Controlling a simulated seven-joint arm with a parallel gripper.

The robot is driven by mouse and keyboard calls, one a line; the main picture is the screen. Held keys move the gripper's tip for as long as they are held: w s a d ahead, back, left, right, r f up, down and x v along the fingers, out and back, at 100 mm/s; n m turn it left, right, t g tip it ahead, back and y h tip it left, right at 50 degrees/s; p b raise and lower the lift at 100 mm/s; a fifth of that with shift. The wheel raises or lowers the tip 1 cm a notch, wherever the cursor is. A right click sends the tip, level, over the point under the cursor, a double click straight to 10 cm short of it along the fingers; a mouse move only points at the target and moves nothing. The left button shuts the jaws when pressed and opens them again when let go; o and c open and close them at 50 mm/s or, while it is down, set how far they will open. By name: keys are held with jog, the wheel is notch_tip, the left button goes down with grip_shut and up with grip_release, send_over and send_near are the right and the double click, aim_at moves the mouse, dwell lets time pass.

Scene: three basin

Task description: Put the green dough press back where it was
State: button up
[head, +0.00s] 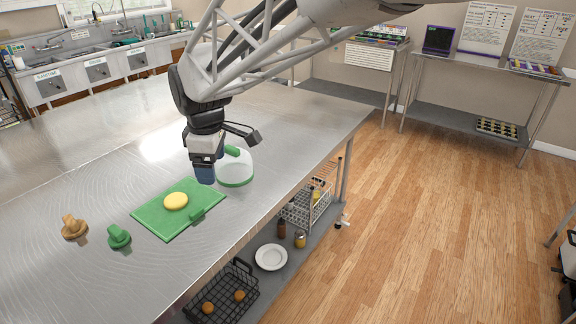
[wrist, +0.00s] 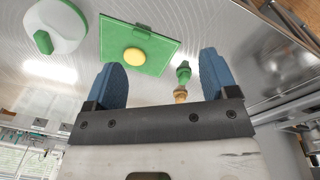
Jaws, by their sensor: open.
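The green dough press (head: 118,238) stands on the steel table, just left of the green board (head: 160,225), with its knob up. It also shows in the wrist view (wrist: 184,70), between my fingers in the picture but well beyond them. A flattened yellow dough piece (head: 176,201) lies on the board and shows in the wrist view (wrist: 134,56). A brown press of similar shape (head: 75,228) stands left of the green one. My gripper (head: 206,174) is open and empty, above the table near the board's back right corner, apart from both presses.
A white dome with green rim and handle (head: 234,172) sits right of the board, close beside my gripper. The table's front edge runs near the board; a lower shelf holds a wire basket (head: 222,296) and plate (head: 271,257). The table is clear behind the presses.

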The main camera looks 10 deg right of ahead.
jog(key=s+d+f+m+t, duration=0.1)
jog(key=s+d+f+m, duration=0.1)
jog(key=s+d+m, duration=1.3)
jog(key=s+d, duration=0.8)
jog(key=shift+s+d+f+h, duration=0.2)
jog(key=shift+s+h, duration=0.1)
jog(key=shift+s, duration=0.1)
